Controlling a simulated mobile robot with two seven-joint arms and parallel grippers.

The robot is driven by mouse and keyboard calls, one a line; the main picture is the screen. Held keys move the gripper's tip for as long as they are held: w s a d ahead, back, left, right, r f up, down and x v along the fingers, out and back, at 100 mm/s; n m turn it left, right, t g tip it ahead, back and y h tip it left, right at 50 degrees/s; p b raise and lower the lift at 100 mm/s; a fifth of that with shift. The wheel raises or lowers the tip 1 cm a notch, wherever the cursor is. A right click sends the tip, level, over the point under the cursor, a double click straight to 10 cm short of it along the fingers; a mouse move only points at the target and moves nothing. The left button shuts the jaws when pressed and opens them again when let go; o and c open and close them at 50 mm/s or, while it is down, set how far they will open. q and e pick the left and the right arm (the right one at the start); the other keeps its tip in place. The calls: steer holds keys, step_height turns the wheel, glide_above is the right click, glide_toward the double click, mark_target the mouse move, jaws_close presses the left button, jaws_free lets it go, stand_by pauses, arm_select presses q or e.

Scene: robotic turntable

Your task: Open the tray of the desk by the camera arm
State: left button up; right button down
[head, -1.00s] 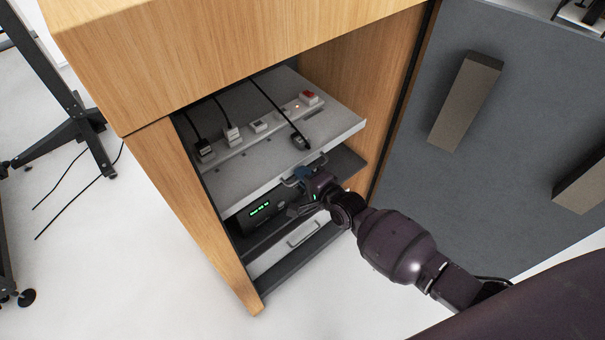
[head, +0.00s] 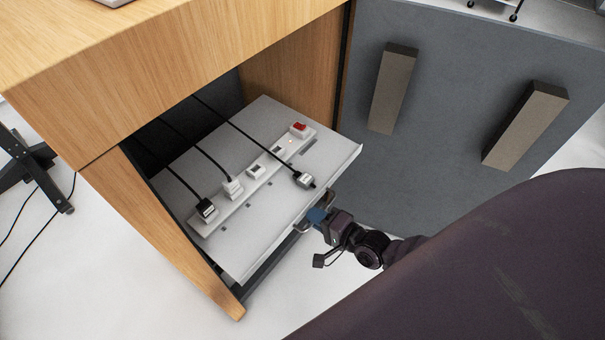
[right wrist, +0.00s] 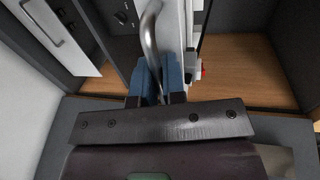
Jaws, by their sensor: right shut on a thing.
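The grey tray (head: 262,215) sticks out of the wooden desk (head: 215,45) in the head view. In the right wrist view the handle (right wrist: 150,45) runs between the blue fingers (right wrist: 160,82). My left gripper is not in view.
A grey panel (head: 450,110) with two brown blocks stands to the right of the desk. A black stand leg (head: 40,175) is on the floor at left. White floor (head: 80,270) is clear in front of the desk.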

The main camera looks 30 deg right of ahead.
steer(key=shift+s+d, duration=0.25)
steer(key=shift+s, duration=0.45)
steer(key=c, duration=1.2)
jaws_free()
steer(key=shift+c, duration=0.2)
steer(key=p+v, duration=0.1)
steer(key=v, duration=0.9)
steer(key=shift+s, duration=0.35)
